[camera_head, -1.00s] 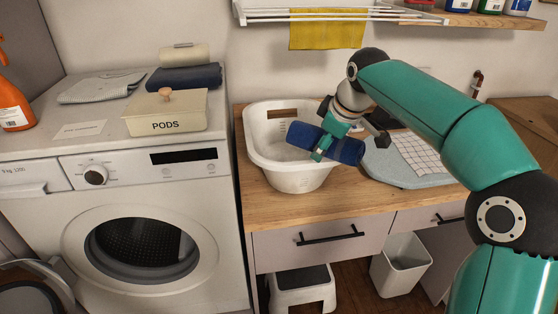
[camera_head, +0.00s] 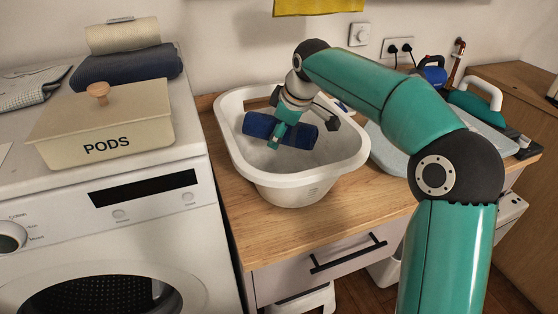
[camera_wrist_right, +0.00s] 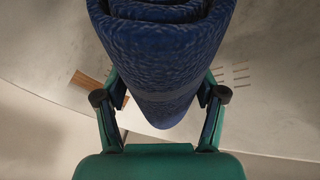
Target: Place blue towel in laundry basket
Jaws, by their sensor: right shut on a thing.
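The blue towel (camera_head: 258,126) is rolled up and hangs crosswise in my right gripper (camera_head: 284,140), over the inside of the white laundry basket (camera_head: 358,158). In the right wrist view the towel (camera_wrist_right: 165,62) lies between the two fingers of the right gripper (camera_wrist_right: 160,98), which are shut on it. The basket's pale inner wall (camera_wrist_right: 45,60) is behind it. I cannot tell whether the towel touches the basket floor. My left gripper is not in view.
The basket stands on a wooden counter (camera_head: 240,215). A washing machine (camera_head: 185,240) at left carries a PODS box (camera_head: 105,130), a dark blue folded towel (camera_head: 125,68) and a cream roll (camera_head: 122,36). An iron (camera_head: 475,100) is at right, near wall sockets (camera_head: 398,46).

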